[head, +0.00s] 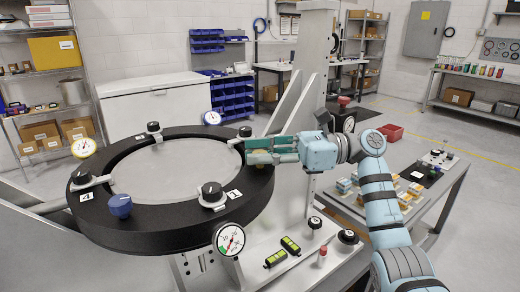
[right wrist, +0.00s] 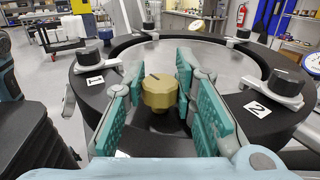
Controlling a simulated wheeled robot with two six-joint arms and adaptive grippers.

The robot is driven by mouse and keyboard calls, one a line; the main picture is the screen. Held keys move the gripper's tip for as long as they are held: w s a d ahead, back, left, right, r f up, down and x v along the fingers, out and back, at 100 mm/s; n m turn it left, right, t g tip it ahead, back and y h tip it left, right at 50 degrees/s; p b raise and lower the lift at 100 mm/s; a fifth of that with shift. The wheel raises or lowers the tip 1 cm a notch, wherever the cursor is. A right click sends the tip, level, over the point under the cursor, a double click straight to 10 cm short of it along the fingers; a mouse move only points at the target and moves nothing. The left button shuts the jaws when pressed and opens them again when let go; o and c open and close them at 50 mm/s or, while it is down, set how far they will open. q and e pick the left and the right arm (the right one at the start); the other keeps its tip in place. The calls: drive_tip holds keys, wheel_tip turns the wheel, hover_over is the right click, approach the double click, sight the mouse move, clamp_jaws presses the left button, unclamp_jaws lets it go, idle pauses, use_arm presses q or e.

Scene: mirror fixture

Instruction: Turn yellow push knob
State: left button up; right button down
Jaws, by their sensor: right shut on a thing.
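The yellow push knob (right wrist: 158,92) shows in the right wrist view on the near side of the black ring (right wrist: 92,101), between the teal fingers of my right gripper (right wrist: 158,88). The gripper is shut on the knob, with a finger on each side. In the head view my right gripper (head: 247,151) reaches in from the right to the right side of the ring (head: 150,238), and it hides the yellow knob there. A blue knob (head: 120,206) stands on the ring's front left. My left gripper is not in view.
Black clamp knobs (head: 212,192) sit around the ring, two of them by labels 1 and 2 in the wrist view. A dial gauge (head: 229,239) stands at the ring's front edge. A grey upright (head: 297,100) rises behind my gripper. A side table with small boxes (head: 410,188) is at right.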

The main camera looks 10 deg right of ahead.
drive_tip(key=shift+n+g, duration=1.3)
drive_tip(key=shift+g, duration=0.7)
drive_tip(key=shift+f+g, duration=0.1)
drive_tip(key=shift+g, duration=0.3)
drive_tip(key=c, duration=1.3)
unclamp_jaws()
drive_tip(key=shift+a, duration=0.1)
wheel_tip(320, 180, up, 10)
drive_tip(key=shift+s+r, duration=0.1)
